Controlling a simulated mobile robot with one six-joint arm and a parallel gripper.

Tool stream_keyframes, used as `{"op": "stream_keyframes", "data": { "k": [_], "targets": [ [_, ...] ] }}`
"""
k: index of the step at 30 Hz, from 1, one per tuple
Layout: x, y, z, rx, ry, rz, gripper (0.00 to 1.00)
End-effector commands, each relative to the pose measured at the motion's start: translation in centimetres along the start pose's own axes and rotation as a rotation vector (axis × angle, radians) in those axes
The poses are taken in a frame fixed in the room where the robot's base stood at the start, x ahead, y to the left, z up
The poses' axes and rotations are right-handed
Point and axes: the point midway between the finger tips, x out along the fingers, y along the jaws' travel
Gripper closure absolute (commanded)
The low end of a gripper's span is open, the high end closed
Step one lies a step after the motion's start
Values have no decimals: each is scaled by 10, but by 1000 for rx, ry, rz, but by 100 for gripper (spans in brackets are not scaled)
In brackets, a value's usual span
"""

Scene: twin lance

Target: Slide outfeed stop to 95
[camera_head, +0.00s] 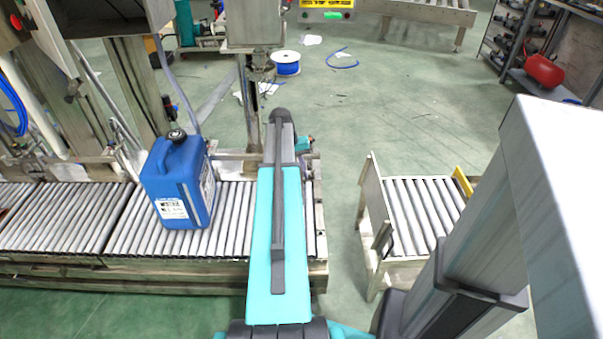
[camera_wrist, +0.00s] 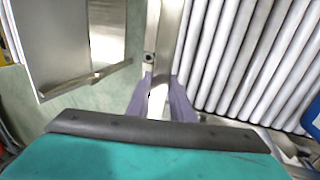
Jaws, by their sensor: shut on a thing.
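A metal strip that looks like the outfeed stop (camera_wrist: 168,45) runs down the wrist view, beside the conveyor rollers. My gripper (camera_wrist: 159,96) is shut on its lower part, with a purple-grey finger on each side. In the head view my teal arm link covers most of the gripper and the stop, at the right end of the roller conveyor (camera_head: 112,225). No scale or number is readable in either view, so the stop's position cannot be read.
A blue jerrycan (camera_head: 176,180) stands upright on the rollers, left of my arm. A second roller conveyor (camera_head: 424,205) stands to the right, across a gap of green floor. A blue spool (camera_head: 286,64) lies behind. Metal machine columns rise at the left.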

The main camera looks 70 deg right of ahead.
Motion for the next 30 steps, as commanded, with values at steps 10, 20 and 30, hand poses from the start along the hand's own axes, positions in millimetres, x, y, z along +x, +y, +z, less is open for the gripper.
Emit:
{"op": "stream_keyframes", "data": {
  "k": [10,20,30],
  "targets": [
    [-3,-10,0,0,2,-1,100],
    [-4,-12,0,0,2,-1,100],
    [-4,-12,0,-1,2,-1,68]
  ]
}}
